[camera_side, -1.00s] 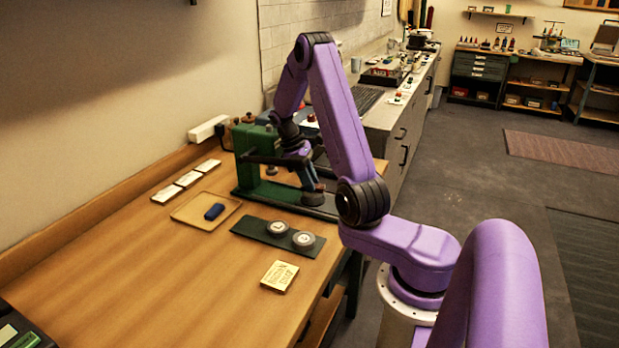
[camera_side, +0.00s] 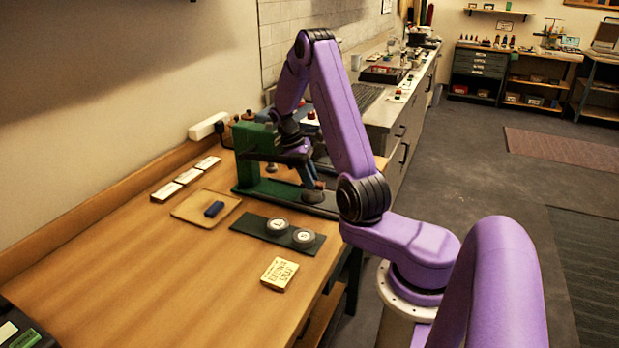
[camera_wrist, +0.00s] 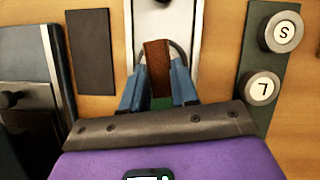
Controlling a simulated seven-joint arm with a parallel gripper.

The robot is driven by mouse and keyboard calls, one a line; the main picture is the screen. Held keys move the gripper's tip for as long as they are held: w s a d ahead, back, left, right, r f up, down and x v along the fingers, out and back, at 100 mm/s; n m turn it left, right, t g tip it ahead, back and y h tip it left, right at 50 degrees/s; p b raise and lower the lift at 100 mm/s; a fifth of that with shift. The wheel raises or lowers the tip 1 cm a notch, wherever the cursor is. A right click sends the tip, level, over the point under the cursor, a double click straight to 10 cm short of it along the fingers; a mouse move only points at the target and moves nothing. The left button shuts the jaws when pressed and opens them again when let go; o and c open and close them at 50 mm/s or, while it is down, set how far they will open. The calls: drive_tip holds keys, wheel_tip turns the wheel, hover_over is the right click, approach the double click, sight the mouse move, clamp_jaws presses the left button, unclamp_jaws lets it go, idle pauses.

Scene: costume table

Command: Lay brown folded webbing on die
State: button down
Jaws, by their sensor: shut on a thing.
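My gripper (camera_wrist: 158,88) has blue fingers shut on the brown folded webbing (camera_wrist: 157,56), which sticks out ahead of the fingertips. The webbing is over a pale metal plate, and a grey curved rim (camera_wrist: 181,54) shows beside it, perhaps the die. I cannot tell whether the webbing touches that rim. In the side view my gripper (camera_side: 309,174) points down at the front end of the green press (camera_side: 255,150), just above a round dark piece on its base. The webbing cannot be made out there.
A lettered cream box (camera_side: 279,274) lies near the table's right edge.

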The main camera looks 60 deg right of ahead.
drive_tip(key=shift+f, duration=0.55)
idle(0.4)
drive_tip(key=c, duration=1.1)
unclamp_jaws()
drive_tip(key=shift+c, duration=0.2)
drive_tip(key=shift+r, duration=0.1)
drive_tip(key=shift+v, duration=2.3)
drive_tip(key=v, duration=0.6)
drive_tip(key=shift+w+a+r, duration=0.2)
drive_tip(key=shift+w+r, duration=0.05)
drive_tip(key=shift+w, duration=0.05)
drive_tip(key=shift+s+d+f, duration=0.1)
drive_tip(key=shift+s+d, duration=0.05)
